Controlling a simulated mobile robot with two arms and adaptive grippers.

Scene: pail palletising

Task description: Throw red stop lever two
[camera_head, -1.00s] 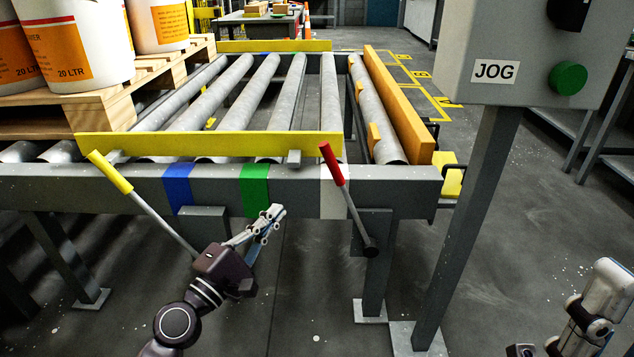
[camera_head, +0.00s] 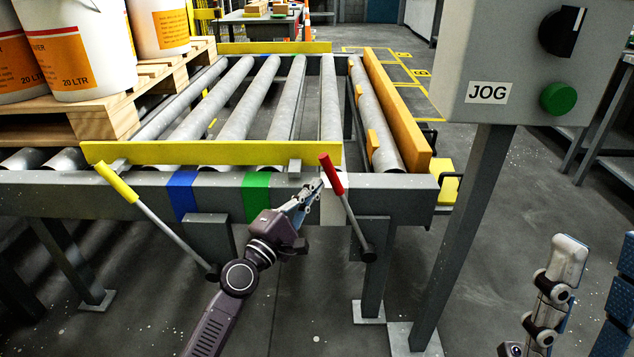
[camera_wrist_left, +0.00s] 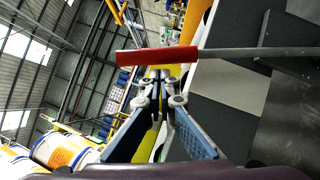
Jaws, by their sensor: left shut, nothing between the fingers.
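The red-handled lever (camera_head: 331,175) stands at the right part of the conveyor's front beam, by the white band, tilted with its top to the left. Its red grip also crosses the left wrist view (camera_wrist_left: 155,56), just beyond the fingertips. My left gripper (camera_head: 318,186) is shut and empty, just left of the red grip; I cannot tell whether it touches. The closed fingers also show in the left wrist view (camera_wrist_left: 160,85). My right gripper (camera_head: 555,280) shows only in part at the lower right, apart from the levers; its finger state is unclear.
A yellow-handled lever (camera_head: 118,182) leans at the left of the front beam (camera_head: 220,190). A yellow plate (camera_head: 210,152) runs above the beam. A JOG control box (camera_head: 530,60) on a post stands right. Pails (camera_head: 85,50) sit on a pallet (camera_head: 105,118) at left.

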